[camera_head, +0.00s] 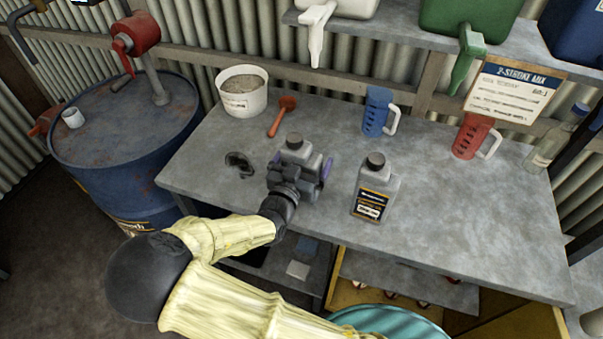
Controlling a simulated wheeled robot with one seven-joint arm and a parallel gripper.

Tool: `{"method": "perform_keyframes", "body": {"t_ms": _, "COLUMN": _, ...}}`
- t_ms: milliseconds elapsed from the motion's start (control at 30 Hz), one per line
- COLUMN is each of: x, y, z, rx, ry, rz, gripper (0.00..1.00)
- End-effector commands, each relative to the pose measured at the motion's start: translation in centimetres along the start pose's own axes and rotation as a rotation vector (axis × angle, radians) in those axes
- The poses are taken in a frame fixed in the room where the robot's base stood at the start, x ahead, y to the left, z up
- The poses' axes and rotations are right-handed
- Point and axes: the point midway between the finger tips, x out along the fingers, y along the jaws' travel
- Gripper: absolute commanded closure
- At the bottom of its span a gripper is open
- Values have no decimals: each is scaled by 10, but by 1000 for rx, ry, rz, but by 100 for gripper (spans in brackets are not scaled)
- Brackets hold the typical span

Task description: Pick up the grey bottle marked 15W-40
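Two grey bottles with dark caps stand on the grey workbench (450,215). The right bottle (376,180) stands upright and apart from my gripper, with a black, orange-edged label whose small print I cannot read for sure. The left bottle (296,151) is just beyond my gripper (301,166), which hides its lower part and any label. My gripper's purple-edged fingers appear on either side of this left bottle. I cannot tell whether they touch it or are closed on it.
A blue jug (375,112) and a red jug (470,137) stand behind. A white tub (242,92), a red-brown scoop (281,117) and a dark stain lie at the left. A glass bottle (553,142) stands far right. Spouted containers sit on the shelf above. The right front bench is clear.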

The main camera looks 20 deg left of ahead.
Motion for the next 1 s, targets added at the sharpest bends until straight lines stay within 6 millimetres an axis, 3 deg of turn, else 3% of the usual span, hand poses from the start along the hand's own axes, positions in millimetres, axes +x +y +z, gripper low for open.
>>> {"method": "perform_keyframes", "body": {"t_ms": 533, "x": 2, "y": 0, "z": 0, "rx": -1, "ry": 0, "rz": 0, "gripper": 0}}
{"method": "perform_keyframes", "body": {"t_ms": 900, "x": 2, "y": 0, "z": 0, "rx": -1, "ry": -1, "rz": 0, "gripper": 71}}
{"method": "perform_keyframes", "body": {"t_ms": 1000, "x": 3, "y": 1, "z": -2, "rx": 2, "ry": 4, "rz": 1, "gripper": 71}}
